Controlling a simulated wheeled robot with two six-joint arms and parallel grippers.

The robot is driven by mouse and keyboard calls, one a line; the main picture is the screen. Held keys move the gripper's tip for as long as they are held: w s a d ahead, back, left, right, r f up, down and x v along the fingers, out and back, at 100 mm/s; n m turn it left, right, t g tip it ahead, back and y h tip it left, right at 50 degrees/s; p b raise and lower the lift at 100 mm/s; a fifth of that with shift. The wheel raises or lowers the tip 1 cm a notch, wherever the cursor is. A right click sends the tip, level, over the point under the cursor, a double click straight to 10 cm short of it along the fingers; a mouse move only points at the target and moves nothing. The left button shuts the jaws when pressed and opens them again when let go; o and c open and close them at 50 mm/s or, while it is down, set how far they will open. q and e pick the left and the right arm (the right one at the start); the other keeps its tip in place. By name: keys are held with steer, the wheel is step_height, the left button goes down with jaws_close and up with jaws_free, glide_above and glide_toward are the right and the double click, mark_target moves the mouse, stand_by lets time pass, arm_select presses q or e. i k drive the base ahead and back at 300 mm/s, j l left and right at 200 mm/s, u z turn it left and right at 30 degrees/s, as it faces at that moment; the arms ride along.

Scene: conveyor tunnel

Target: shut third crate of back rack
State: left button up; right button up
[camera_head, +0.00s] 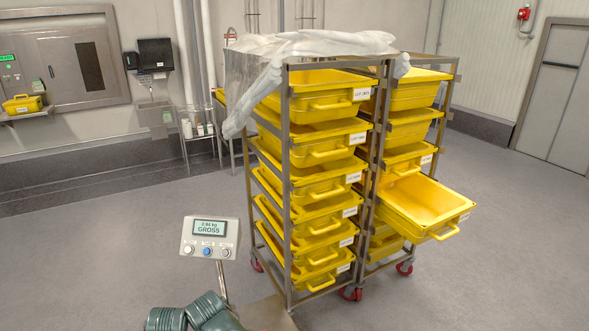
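The back rack (443,118) stands behind and to the right of the front rack and holds yellow crates one above another. One yellow crate (412,203) sticks far out to the right from its lower half, open-topped, with a handle and a white label at its outer end. It looks empty. Three crates show above it, the closest being a labelled yellow crate (408,158); the crates below it are partly hidden by the front rack. Neither of my grippers is in view.
The front rack (288,170) is filled with yellow crates under a clear plastic cover (310,42). A scale display (209,238) stands at the front left. Dark green ribbed shapes (190,316) lie at the bottom edge; I cannot tell what they are. Floor right of the racks is clear.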

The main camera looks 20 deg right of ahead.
mark_target(421, 209)
steer(key=z, duration=0.5)
steer(key=l+z, duration=0.1)
steer(key=z, duration=0.35)
steer(key=i+z, duration=0.1)
steer(key=z, duration=0.9)
steer(key=i+l+u, duration=0.15)
steer(key=i+l, duration=0.8)
steer(key=i, duration=0.25)
steer(key=j+u, duration=0.05)
